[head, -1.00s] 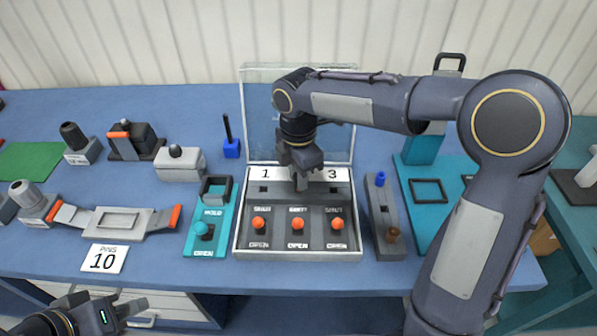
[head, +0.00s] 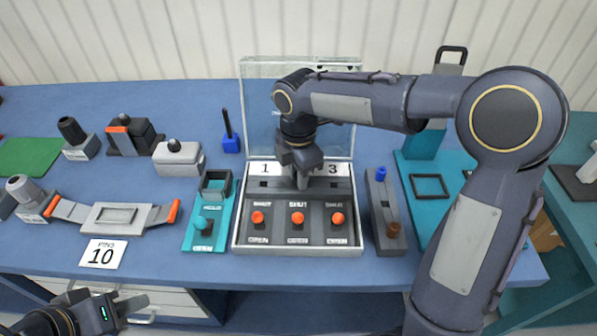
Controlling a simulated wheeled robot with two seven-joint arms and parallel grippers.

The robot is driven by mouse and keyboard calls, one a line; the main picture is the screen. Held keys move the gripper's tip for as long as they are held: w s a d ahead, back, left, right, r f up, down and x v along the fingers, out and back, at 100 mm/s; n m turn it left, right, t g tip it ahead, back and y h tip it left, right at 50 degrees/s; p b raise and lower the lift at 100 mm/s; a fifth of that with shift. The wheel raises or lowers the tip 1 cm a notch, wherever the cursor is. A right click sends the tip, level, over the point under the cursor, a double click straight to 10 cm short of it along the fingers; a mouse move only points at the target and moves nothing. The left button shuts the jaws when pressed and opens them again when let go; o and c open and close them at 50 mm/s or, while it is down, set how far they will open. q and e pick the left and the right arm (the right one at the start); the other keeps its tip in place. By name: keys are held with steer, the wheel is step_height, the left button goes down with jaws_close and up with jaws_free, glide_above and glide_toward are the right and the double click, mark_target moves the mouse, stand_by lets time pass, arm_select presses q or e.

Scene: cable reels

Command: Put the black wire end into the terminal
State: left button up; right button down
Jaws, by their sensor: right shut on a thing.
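The terminal box (head: 237,230) has a pale frame, a raised clear lid (head: 258,110), number plates 1 and 3 in view, and three orange knobs (head: 297,218) on its dark front panel. My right gripper (head: 302,181) points down over the middle of the box, covering the spot between plates 1 and 3. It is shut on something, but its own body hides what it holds. I cannot make out the black wire end or whether it is inside an opening. My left gripper (head: 128,302) is low at the left, off the table's front edge, with its fingers apart and empty.
A teal fixture (head: 207,222) stands just left of the box and a grey fixture with a blue post (head: 385,215) just right. A grey clamp piece (head: 115,217) and the PINS 10 card (head: 103,254) lie further left. My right arm spans the right side.

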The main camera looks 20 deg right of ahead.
steer(key=c, duration=1.2)
jaws_free()
steer(key=shift+r, duration=0.1)
step_height(320, 180, up, 8)
steer(key=shift+f, duration=0.15)
